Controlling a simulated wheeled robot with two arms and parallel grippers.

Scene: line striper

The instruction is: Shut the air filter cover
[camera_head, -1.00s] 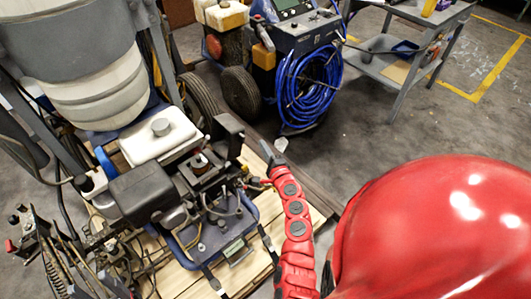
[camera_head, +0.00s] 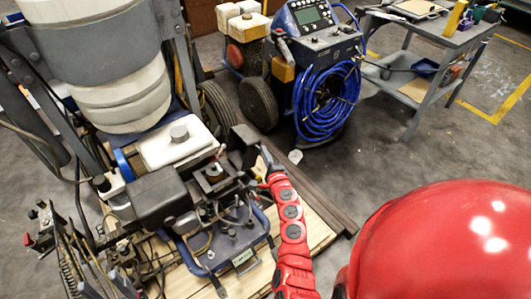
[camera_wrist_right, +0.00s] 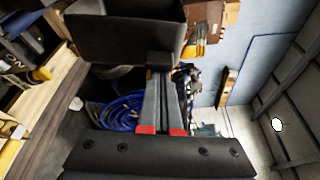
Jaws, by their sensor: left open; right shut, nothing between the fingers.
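The air filter cover (camera_head: 243,138) is a dark panel standing raised, at the right of the striper's engine (camera_head: 212,180). In the right wrist view the cover (camera_wrist_right: 125,28) is a large dark, box-like shape at the top. My right gripper (camera_head: 265,157) is beside the cover, on its right side. In the right wrist view its grey fingers (camera_wrist_right: 160,68) are shut and empty, with the tips at the cover's lower right edge. I cannot tell whether they touch it. My left gripper is not visible.
A white tank (camera_head: 172,148) and a black box (camera_head: 158,193) sit on the striper by the engine. A blue machine with a coiled blue hose (camera_head: 328,98) stands behind, and a grey cart (camera_head: 425,75) at the back right. The floor between is mostly clear.

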